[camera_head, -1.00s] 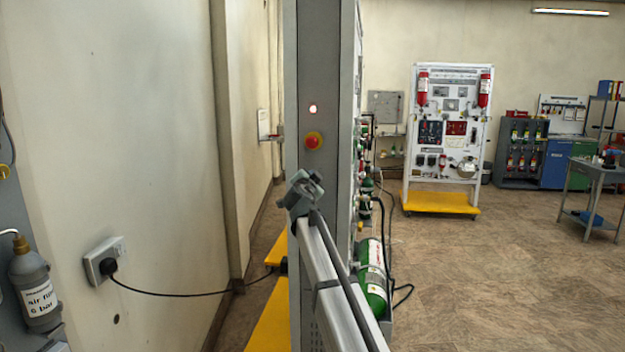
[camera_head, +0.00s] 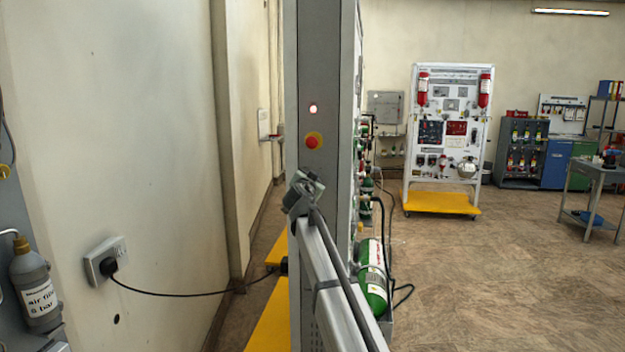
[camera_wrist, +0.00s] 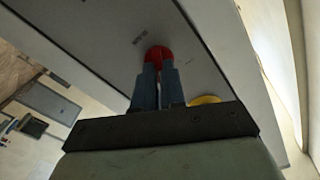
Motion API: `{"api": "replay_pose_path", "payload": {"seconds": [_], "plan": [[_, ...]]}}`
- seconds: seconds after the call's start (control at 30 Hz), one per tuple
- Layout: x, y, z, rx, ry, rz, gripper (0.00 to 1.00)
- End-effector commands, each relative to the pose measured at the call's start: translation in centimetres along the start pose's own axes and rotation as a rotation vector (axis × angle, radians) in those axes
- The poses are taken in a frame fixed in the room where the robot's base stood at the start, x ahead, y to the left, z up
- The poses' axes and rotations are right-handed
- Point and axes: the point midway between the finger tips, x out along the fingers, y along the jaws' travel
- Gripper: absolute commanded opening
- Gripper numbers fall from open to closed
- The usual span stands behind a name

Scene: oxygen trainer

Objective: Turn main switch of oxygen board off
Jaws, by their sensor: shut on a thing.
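The oxygen board's grey side panel (camera_head: 320,60) stands upright in the middle of the head view. My gripper (camera_head: 300,186) is at this panel, below the red push button. In the wrist view my gripper (camera_wrist: 158,72) has its two fingers close together on a red knob, the main switch (camera_wrist: 158,54), set on the grey panel. The fingers cover part of the knob, so its exact turn is hard to tell. In the head view the switch is hidden behind my gripper. A lamp (camera_head: 313,109) higher on the panel is lit.
A red button on a yellow base (camera_head: 313,141) sits just above my gripper; a yellow piece (camera_wrist: 205,100) shows beside the fingers in the wrist view. A green cylinder (camera_head: 373,278) and hoses are right of the panel. A black cable (camera_head: 190,293) runs from the wall socket.

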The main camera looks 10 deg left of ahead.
Motion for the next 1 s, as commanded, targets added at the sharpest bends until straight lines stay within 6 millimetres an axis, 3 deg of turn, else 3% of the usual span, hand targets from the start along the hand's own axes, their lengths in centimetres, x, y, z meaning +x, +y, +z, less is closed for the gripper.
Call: {"api": "replay_pose_path", "payload": {"seconds": [1.0], "plan": [[0.06, -0.52, 0.15, -0.961, 0.002, 0.000, 0.00]]}}
